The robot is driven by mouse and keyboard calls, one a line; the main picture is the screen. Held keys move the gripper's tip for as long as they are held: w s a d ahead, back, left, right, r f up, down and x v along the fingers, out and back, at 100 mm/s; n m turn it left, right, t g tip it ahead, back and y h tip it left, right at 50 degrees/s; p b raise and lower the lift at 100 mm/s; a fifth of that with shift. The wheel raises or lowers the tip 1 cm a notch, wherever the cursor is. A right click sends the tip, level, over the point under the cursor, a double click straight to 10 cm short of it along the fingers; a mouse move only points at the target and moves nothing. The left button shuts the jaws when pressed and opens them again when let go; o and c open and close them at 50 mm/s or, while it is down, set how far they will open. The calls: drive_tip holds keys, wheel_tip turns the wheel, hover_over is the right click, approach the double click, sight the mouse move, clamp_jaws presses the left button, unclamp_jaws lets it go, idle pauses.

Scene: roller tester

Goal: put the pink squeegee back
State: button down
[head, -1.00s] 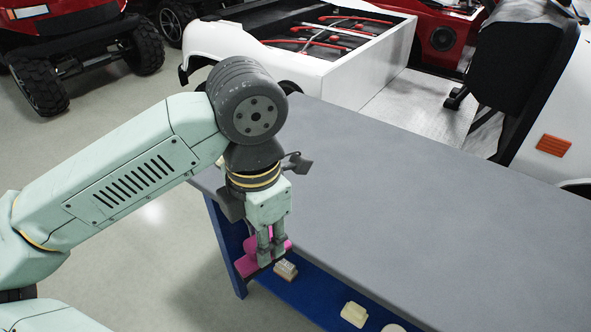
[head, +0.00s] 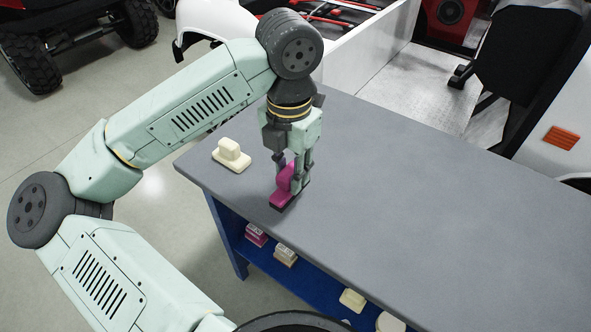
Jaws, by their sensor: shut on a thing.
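The pink squeegee (head: 284,184) has a dark lower edge. My gripper (head: 293,172) is shut on it from above and partly hides it. The squeegee is over the grey tabletop near its front edge. I cannot tell whether it touches the top. A pink block-like thing (head: 256,234) with a pale top sits at the left end of the blue shelf (head: 320,289) under the tabletop.
A cream squeegee-like block (head: 232,155) stands on the tabletop's left corner. On the shelf are a tan block (head: 285,254) and cream pieces (head: 352,300) to the right. The grey tabletop (head: 430,210) is clear to the right.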

drive_tip(key=shift+w+d, duration=0.35)
drive_tip(key=shift+w, duration=0.3)
drive_tip(key=f, duration=0.1)
drive_tip(key=f+p, duration=0.1)
drive_tip(key=f, duration=0.1)
drive_tip(key=shift+w+d, duration=0.1)
drive_tip(key=shift+w, duration=0.15)
drive_tip(key=shift+f, duration=0.35)
drive_tip(key=shift+f, duration=0.25)
drive_tip(key=c, duration=1.3)
unclamp_jaws()
drive_tip(key=shift+r, duration=0.1)
drive_tip(key=shift+c, duration=0.2)
wheel_tip(320, 180, up, 12)
drive_tip(key=shift+r+b, duration=0.2)
drive_tip(key=shift+b, duration=0.2)
